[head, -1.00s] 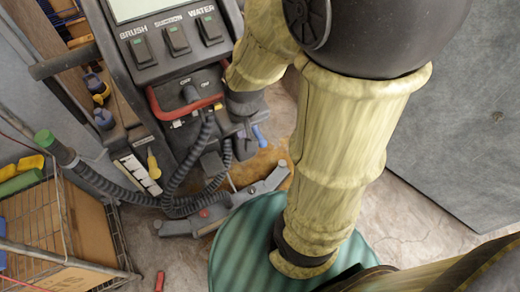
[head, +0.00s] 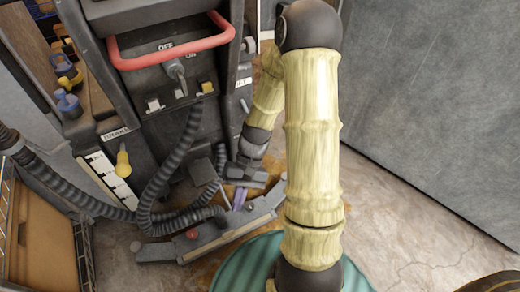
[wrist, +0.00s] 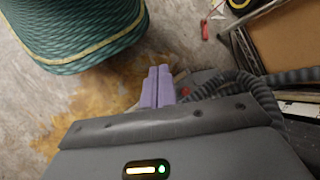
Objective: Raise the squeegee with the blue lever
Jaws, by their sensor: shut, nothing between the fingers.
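The squeegee (head: 215,238) is a dark grey bar low behind the machine, close to the floor, with a red knob on it. My gripper (head: 240,200) points down just above its right part, and its two lilac fingers are together and empty. The fingers also show in the wrist view (wrist: 158,84), with a bit of the squeegee partly hidden beside them. Whether the fingers touch the squeegee I cannot tell.
The machine's red handle (head: 170,50) and grey ribbed hose (head: 180,160) are left of my arm. A yellow knob (head: 123,163) sits on its side. A grey panel (head: 430,110) stands at right, with open floor (head: 400,225) before it. A wire-sided shelf is at far left.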

